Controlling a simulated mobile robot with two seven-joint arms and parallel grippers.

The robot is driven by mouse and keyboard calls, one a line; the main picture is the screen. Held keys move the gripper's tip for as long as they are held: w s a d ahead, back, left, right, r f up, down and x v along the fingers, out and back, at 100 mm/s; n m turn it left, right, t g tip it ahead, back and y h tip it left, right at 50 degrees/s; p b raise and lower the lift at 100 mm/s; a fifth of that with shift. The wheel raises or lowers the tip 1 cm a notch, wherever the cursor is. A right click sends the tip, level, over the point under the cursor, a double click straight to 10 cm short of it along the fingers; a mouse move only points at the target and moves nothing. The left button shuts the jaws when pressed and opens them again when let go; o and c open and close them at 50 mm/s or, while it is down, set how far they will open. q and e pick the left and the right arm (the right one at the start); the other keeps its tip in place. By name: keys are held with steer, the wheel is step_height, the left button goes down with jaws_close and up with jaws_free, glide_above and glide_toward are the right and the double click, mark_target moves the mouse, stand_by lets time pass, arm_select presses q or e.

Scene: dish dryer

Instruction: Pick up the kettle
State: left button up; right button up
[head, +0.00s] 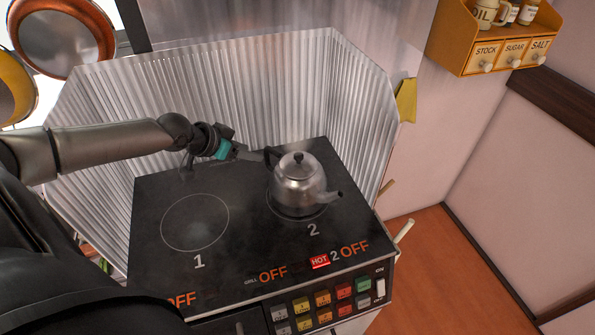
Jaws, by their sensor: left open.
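The kettle (300,186) is a shiny steel pot with a dark lid knob. It stands upright on burner 2 of the black stove top, with its spout to the right and its dark handle at the left. Faint steam shows above it. My left gripper (256,155) comes in from the left and is open, its fingers close to the kettle's handle. Whether the fingers touch or surround the handle cannot be told. My right gripper is not in view.
The stove top (160,205) has an empty burner 1 at left and a red HOT sign at the front. A corrugated metal screen (230,85) walls the back and sides. Pans hang at upper left. An orange spice shelf (470,55) hangs at upper right. Buttons line the stove's front.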

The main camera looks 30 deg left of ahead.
arm_select(q)
steer(key=shift+b+x, duration=0.6)
steer(key=shift+x, duration=0.75)
steer(key=shift+b+x, duration=0.95)
steer(key=shift+x, duration=1.35)
jaws_close()
steer(key=shift+w+r, duration=0.1)
steer(key=shift+r, duration=0.1)
